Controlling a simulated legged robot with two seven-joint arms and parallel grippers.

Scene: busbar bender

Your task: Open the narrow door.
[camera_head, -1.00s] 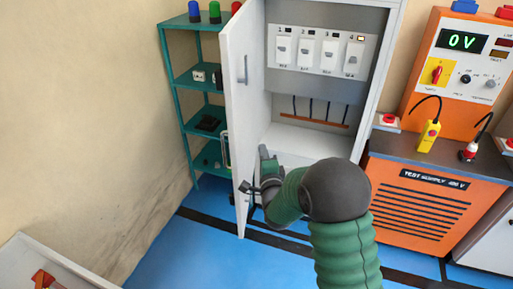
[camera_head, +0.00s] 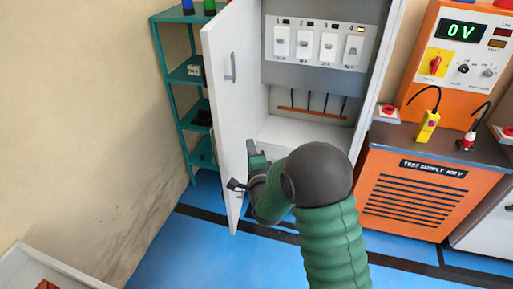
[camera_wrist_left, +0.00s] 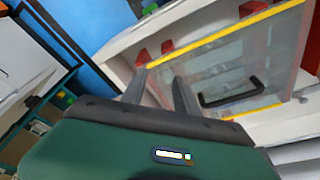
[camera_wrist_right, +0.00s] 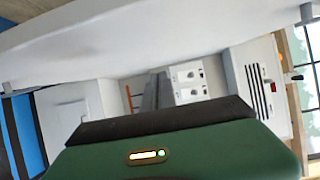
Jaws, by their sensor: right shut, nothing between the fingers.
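The narrow door (camera_head: 225,100) is a tall white cabinet door with a grey handle (camera_head: 233,67). It stands open, swung to the left, with the cabinet interior showing. My right gripper (camera_head: 243,166) is shut and empty, at the inner side of the door's lower half; I cannot tell whether it touches the door. In the right wrist view, a broad white panel, apparently the door (camera_wrist_right: 180,38), spans the top, above the shut fingers (camera_wrist_right: 156,92). My left gripper (camera_wrist_left: 158,90) is open and empty in the left wrist view, and is not in the head view.
The cabinet holds a row of white switches (camera_head: 318,44). A teal shelf (camera_head: 181,75) stands behind the door on the left. An orange test supply (camera_head: 415,195) is right of the cabinet. Blue floor (camera_head: 180,255) is clear. A transparent yellow-edged panel (camera_wrist_left: 225,70) is near my left gripper.

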